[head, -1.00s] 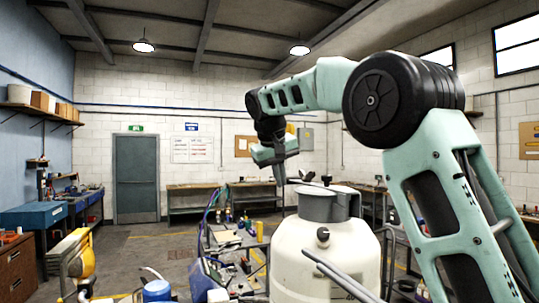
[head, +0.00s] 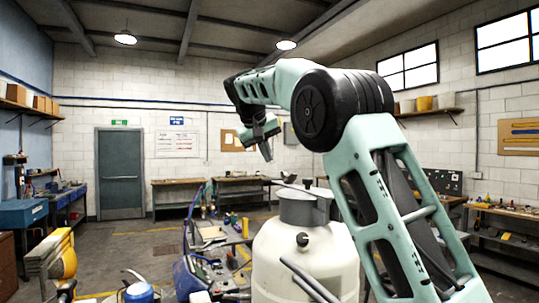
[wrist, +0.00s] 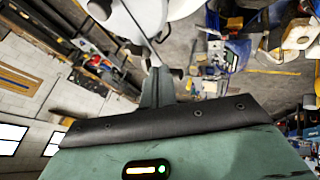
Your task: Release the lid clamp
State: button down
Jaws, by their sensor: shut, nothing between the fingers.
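A cream-white tank (head: 305,250) stands in the lower middle of the head view, with a grey round lid collar (head: 302,210) on top. A thin grey bar with a dark part (head: 308,184) lies across the top of the lid; it looks like the lid clamp, but its state is too small to tell. My gripper (head: 268,155) is in the air above and left of the lid, apart from it, fingers pointing down. In the wrist view my gripper's fingers (wrist: 158,88) are together and empty, with part of the white tank (wrist: 150,14) beyond them at the top edge.
A grey handle rail (head: 308,280) runs along the tank's front. Workbenches line the back and right walls. Open floor (head: 140,245) lies before the grey door.

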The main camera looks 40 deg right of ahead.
aim_at(289, 184)
jog(key=d+f, duration=0.4)
jog(key=w+d+f, duration=0.1)
jog(key=d+f, duration=0.1)
jog(key=shift+d, duration=0.3)
jog(key=shift+s+d, duration=0.1)
jog(key=shift+d, duration=0.55)
jog(key=shift+r, duration=0.1)
